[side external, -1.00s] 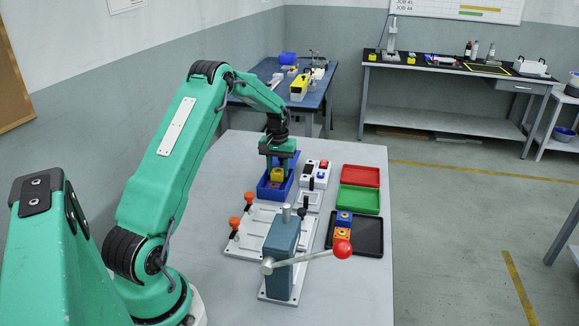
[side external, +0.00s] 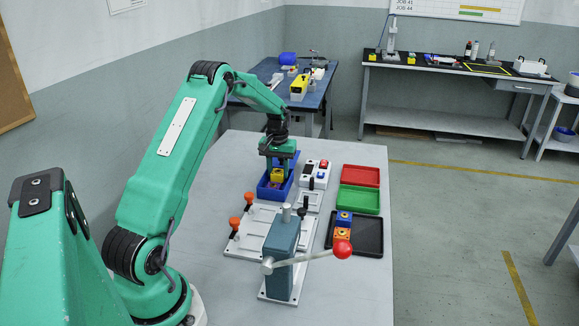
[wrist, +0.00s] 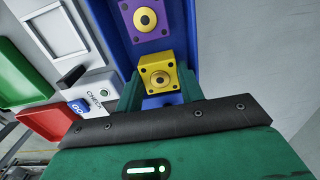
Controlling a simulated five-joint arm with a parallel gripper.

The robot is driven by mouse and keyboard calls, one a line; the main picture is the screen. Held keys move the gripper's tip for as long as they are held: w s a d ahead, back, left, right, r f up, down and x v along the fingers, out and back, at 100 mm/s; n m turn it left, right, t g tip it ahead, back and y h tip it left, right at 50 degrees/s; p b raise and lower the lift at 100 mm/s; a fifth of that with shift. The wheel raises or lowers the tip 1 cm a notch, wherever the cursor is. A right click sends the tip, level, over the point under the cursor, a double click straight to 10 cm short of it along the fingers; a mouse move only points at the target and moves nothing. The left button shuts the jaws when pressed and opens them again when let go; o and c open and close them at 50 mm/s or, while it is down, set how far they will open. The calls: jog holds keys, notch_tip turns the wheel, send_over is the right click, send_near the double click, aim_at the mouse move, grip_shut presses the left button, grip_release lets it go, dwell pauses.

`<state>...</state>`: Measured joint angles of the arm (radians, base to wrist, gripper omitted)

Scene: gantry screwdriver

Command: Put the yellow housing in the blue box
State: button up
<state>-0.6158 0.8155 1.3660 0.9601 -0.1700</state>
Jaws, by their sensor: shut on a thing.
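The yellow housing (side external: 277,174) is a small cube with a round centre and dark corner holes. My gripper (side external: 278,168) is shut on it. In the wrist view the housing (wrist: 158,72) shows between the green fingers of my gripper (wrist: 160,88). The blue box (side external: 269,196) stands on the grey table under my gripper, and its blue interior (wrist: 183,25) surrounds the housing in the wrist view. A purple housing (wrist: 145,17) with a yellow ring lies in the box beside the yellow one. I cannot tell whether the yellow housing touches the box floor.
A white control panel (side external: 314,174) stands right of the box. Beyond it are a red tray (side external: 360,175), a green tray (side external: 359,201) and a black tray (side external: 371,238) with blue and orange housings. A fixture plate (side external: 262,232) and a lever press (side external: 283,258) stand nearer.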

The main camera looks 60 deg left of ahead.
aim_at(278, 171)
jog(key=shift+f, duration=0.6)
dwell(0.9)
jog(key=o, duration=1.1)
jog(key=shift+o, duration=0.4)
jog(key=shift+r, duration=0.15)
jog(key=shift+w+a+r, duration=0.1)
jog(key=shift+r, duration=3.75)
